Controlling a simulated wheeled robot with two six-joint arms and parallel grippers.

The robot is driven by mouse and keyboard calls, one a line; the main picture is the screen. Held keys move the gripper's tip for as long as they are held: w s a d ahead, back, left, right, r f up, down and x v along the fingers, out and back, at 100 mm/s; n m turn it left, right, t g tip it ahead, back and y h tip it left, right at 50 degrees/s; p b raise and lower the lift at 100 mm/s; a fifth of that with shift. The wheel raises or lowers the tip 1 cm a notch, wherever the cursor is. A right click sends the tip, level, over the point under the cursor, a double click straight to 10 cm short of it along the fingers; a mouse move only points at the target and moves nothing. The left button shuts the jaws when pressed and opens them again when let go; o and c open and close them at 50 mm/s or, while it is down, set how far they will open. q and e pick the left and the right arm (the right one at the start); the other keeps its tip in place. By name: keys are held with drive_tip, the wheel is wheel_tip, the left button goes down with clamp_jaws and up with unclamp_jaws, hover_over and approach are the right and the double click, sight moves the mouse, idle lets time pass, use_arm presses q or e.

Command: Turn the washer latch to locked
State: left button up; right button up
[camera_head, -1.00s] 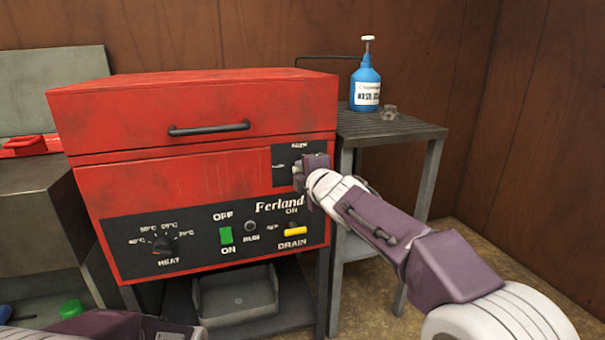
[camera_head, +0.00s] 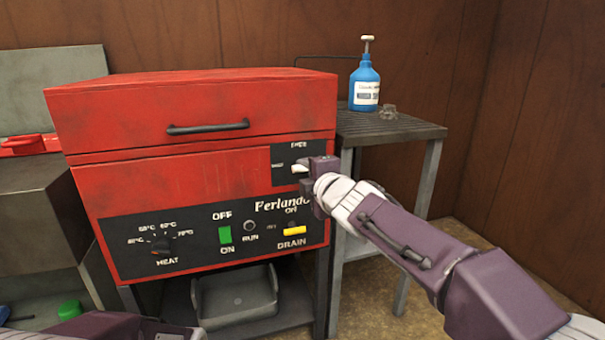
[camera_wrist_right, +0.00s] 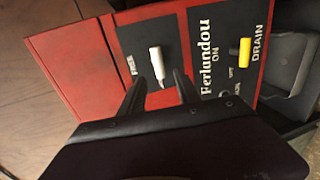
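The washer latch (camera_head: 300,168) is a white lever on a black plate at the upper right of the red washer's front. It lies about level and points left in the head view. In the right wrist view the lever (camera_wrist_right: 156,64) shows ahead of the fingers, near the gap between them. My right gripper (camera_wrist_right: 159,88) is open and empty, its two dark fingers apart. In the head view the right gripper (camera_head: 309,174) is just right of the latch and hides part of the plate. My left gripper's fingers are not in view.
The red washer (camera_head: 180,187) has a lid handle (camera_head: 208,127), a heat dial, a green switch (camera_head: 225,235) and a yellow drain lever (camera_head: 294,231) below the latch. A metal side table (camera_head: 390,128) with a blue bottle (camera_head: 365,84) stands right of it.

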drive_tip(key=v, duration=0.4)
drive_tip(key=shift+s, duration=0.15)
